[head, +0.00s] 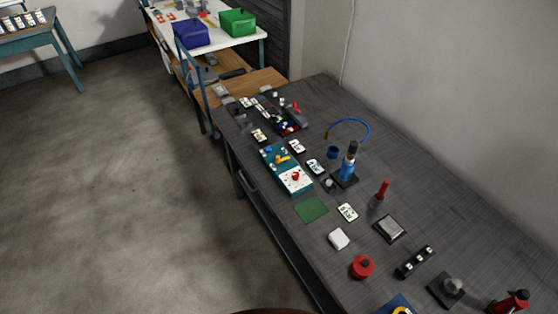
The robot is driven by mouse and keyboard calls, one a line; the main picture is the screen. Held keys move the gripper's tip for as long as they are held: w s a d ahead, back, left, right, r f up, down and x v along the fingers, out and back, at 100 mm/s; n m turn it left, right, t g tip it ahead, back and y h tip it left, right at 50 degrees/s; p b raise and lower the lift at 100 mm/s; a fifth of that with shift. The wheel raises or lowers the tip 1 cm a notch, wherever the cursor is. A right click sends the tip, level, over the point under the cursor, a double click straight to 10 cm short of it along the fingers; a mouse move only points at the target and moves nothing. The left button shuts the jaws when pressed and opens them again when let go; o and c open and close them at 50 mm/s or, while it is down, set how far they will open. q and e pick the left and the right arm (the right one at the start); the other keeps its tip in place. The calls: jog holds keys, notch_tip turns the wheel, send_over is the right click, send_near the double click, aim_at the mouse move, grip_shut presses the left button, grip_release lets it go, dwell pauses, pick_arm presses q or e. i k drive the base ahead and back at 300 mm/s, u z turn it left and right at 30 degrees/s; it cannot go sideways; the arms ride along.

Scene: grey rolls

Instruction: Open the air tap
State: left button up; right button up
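I cannot tell for sure which part is the air tap. A blue upright device (349,168) with a dark top stands on a black base on the long dark table, and a curved blue hose (352,123) is beside it. A teal and white panel (284,168) to its left carries a small yellow lever-like part (283,159) and a red knob (295,175). A small red part (296,107) sits near the far end of the table. The positions of these parts are too small to read. Neither of my grippers is in view.
The dark table (470,215) runs from back centre to lower right against a wall. A green mat (311,209), a white block (339,239), a red round container (362,267) and a red bottle (510,302) lie on it. The floor (110,190) at left is clear.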

aim_at(287, 158)
jog(key=z, duration=0.05)
jog(key=k, duration=0.5)
jog(key=u, duration=1.15)
jog(key=i, duration=1.6)
jog(key=z, duration=2.25)
